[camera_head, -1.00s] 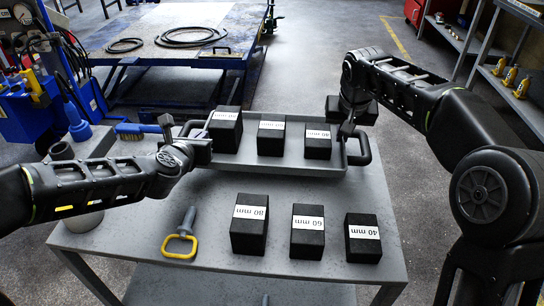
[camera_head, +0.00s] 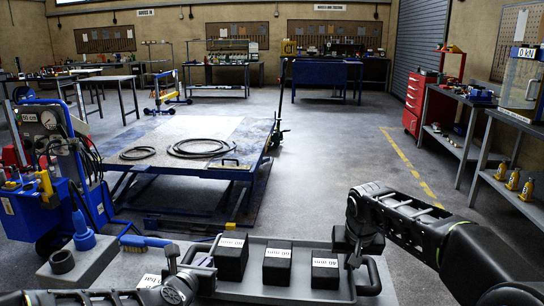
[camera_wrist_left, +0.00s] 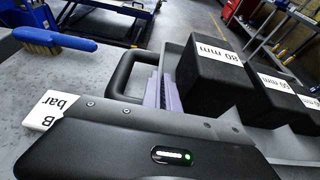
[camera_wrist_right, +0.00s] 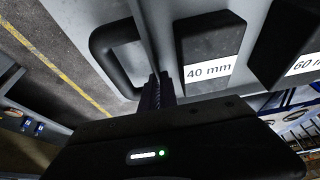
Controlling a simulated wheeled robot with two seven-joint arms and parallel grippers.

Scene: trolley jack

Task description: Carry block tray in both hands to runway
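The grey block tray (camera_head: 300,243) is at the bottom of the head view, with black handles at both ends. It bears three black blocks, labelled 80 mm (camera_wrist_left: 210,75), 60 mm (camera_wrist_right: 290,40) and 40 mm (camera_wrist_right: 210,45). My left gripper (camera_wrist_left: 165,92) is at the tray's left end wall, inside the handle, and appears closed on that wall. My right gripper (camera_wrist_right: 155,92) is closed on the right end wall, beside the other handle. I cannot tell whether the tray touches the bench. A blue-framed platform with a grey top (camera_head: 178,128), possibly the runway, stands ahead.
Black hoses (camera_head: 200,148) lie on the platform. A blue-handled brush (camera_wrist_left: 55,40) lies on the bench left of the tray. A blue equipment cart (camera_head: 60,190) stands at left, shelving (camera_head: 510,190) at right. Open floor (camera_head: 320,170) lies right of the platform.

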